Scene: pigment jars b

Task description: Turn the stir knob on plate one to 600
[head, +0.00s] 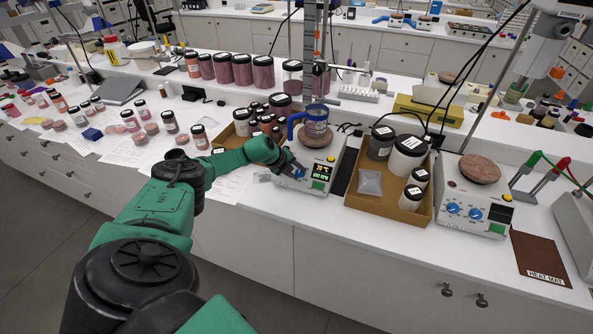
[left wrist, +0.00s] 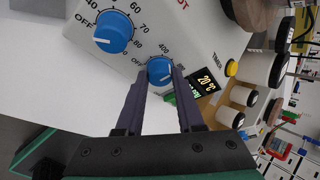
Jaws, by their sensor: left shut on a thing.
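My left gripper (head: 292,170) is at the front of a white hotplate (head: 318,150). Its fingers (left wrist: 161,80) are shut on the smaller blue stir knob (left wrist: 160,70), one on each side of it. A scale with OFF and 400 is printed around this knob; a white mark shows on its face, but its exact setting is hard to read. The larger blue heat knob (left wrist: 113,31) is beside it, untouched. The display (head: 320,173) shows 20 °C with a green RPM line, too small to read surely. My right gripper is not in view.
A blue-handled jug (head: 315,122) stands on the hotplate. A cardboard tray (head: 359,203) of jars is to its right, then a second hotplate (head: 463,210) with a brown disc. Another box of jars (head: 227,135) is behind my left forearm. Bare bench lies in front.

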